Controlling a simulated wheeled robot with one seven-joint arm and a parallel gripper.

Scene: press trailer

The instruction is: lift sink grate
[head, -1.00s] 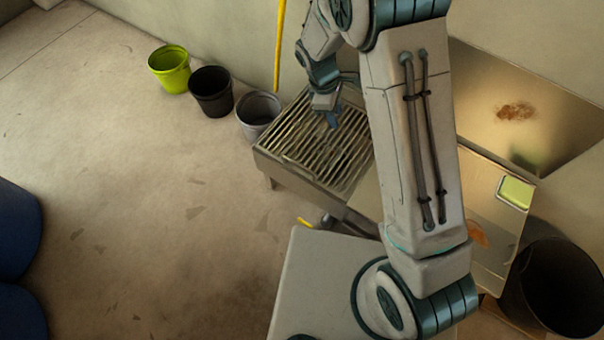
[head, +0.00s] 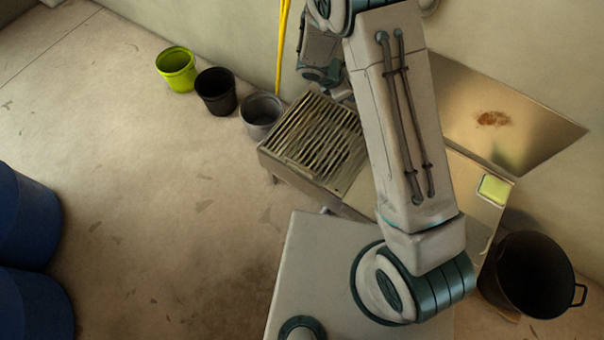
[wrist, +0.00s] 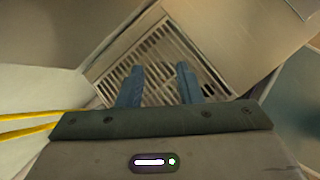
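The sink grate (head: 313,132) is a slatted metal grid lying on top of the metal sink unit in the middle of the head view. It also shows in the wrist view (wrist: 160,62), beyond my fingers. My gripper (wrist: 158,82) has its two blue fingers apart, with grate slats visible between them. The fingers appear to be above the grate, and I cannot tell the exact gap. In the head view my gripper's fingers are hidden behind my arm, near the back wall.
A green bucket (head: 176,68), a black bucket (head: 215,91) and a grey bucket (head: 260,114) stand left of the sink along the wall. A large black bin (head: 537,278) stands at the right. A yellow-green sponge-like block (head: 494,189) lies on the counter.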

